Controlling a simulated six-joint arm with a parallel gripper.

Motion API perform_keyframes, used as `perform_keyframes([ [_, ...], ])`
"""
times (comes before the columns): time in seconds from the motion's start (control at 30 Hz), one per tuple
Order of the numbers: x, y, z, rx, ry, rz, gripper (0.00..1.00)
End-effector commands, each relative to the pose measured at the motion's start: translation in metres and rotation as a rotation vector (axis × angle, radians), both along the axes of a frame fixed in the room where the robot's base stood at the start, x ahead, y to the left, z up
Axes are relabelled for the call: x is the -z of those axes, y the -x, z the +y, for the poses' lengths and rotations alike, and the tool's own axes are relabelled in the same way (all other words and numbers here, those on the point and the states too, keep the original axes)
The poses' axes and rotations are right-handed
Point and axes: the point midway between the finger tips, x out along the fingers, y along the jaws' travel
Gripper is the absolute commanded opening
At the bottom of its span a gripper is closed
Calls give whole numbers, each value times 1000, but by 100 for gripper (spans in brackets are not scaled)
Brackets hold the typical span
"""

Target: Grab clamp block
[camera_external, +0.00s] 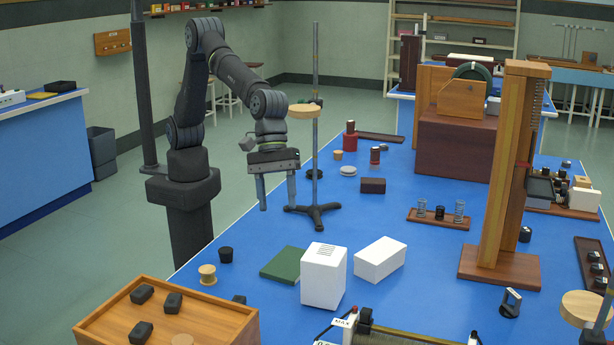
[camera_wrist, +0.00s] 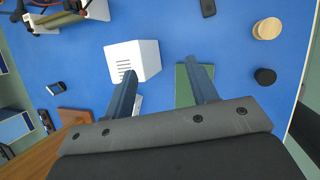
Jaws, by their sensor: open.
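No block is clearly marked as the clamp block. Small black blocks (camera_external: 143,294) lie on the wooden box at the lower left. Another small dark block (camera_external: 239,299) is on the blue bench beside that box; a dark block also shows at the top of the wrist view (camera_wrist: 208,7). A dark red-brown block (camera_external: 373,186) lies further back on the bench. My gripper (camera_external: 277,207) is open and empty, pointing down above the bench's left side.
A slotted white box (camera_external: 323,275), a white block (camera_external: 379,259) and a green book (camera_external: 290,264) are in front of my gripper. A wooden spool (camera_external: 208,275) and a black cup (camera_external: 226,254) stand near the left edge. A stand (camera_external: 315,210) rises behind my gripper.

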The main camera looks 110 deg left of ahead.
Motion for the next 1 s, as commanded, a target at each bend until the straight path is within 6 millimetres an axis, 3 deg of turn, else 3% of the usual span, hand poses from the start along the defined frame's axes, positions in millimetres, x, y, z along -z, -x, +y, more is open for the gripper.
perform_keyframes([
  [0.03, 18, 23, -17, -12, 7, 70, 53],
  [0.1, 34, 45, -31, -37, 16, 143, 53],
  [0.23, 50, 65, -44, -62, 20, 210, 53],
  [0.37, 68, 66, -51, -65, 21, 218, 53],
  [0.73, 140, 59, -79, -65, 19, 214, 53],
  [1.0, 161, 56, -89, -64, 22, 211, 53],
])
